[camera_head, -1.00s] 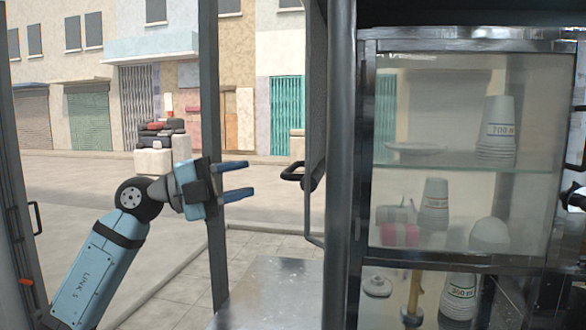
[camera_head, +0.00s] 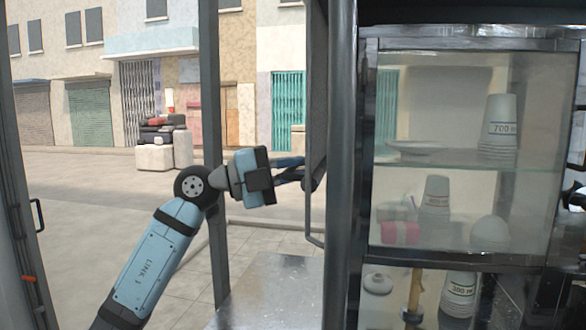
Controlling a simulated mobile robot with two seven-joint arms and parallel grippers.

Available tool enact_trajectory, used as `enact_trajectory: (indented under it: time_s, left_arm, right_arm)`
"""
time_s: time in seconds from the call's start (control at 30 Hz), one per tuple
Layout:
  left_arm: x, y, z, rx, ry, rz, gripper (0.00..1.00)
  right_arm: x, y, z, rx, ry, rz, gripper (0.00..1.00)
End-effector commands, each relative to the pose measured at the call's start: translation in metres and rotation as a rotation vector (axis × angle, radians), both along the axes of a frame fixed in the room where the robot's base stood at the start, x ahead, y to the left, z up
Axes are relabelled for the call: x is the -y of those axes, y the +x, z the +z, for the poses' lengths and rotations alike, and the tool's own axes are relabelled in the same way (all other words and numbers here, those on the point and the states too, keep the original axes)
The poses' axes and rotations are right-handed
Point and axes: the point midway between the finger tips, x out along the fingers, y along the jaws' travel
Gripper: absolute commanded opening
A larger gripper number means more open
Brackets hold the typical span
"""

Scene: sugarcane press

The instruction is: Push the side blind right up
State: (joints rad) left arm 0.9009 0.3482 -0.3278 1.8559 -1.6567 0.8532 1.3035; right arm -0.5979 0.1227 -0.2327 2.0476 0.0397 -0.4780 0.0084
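The side blind right seems to be the narrow dark-framed panel (camera_head: 316,110) seen nearly edge-on beside the thick grey post. Its black handle is at the panel's left edge, largely hidden by my gripper now. My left gripper (camera_head: 298,170) has its blue fingers at the handle, pointing right. The fingers look close together, but I cannot tell whether they have closed on the handle or only lie around it. My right gripper is not in view.
A thick grey post (camera_head: 341,200) stands just right of the panel. A glass cabinet (camera_head: 470,45) with cups fills the right side. A thin post (camera_head: 212,90) stands behind my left arm. A metal counter (camera_head: 270,290) lies below. The street beyond is open.

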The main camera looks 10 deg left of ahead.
Motion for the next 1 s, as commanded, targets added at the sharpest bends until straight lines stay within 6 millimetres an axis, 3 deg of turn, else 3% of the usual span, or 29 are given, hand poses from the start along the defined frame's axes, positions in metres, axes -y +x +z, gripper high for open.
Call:
enact_trajectory:
  time_s: [0.27,0.43,0.73,1.0]
  left_arm:
    - [0.0,0.0,0.001,0.0,0.0,0.0,0.0]
    - [0.0,0.0,0.018,0.001,-0.001,0.0,0.0]
    - [-0.001,-0.001,0.089,0.004,0.001,0.001,0.0]
    - [0.0,-0.001,0.152,0.004,-0.001,0.0,0.0]
  right_arm:
    - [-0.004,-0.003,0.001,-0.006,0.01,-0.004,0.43]
    - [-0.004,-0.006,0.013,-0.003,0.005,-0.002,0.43]
    - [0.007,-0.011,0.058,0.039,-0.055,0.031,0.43]
    - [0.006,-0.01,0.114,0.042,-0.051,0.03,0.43]
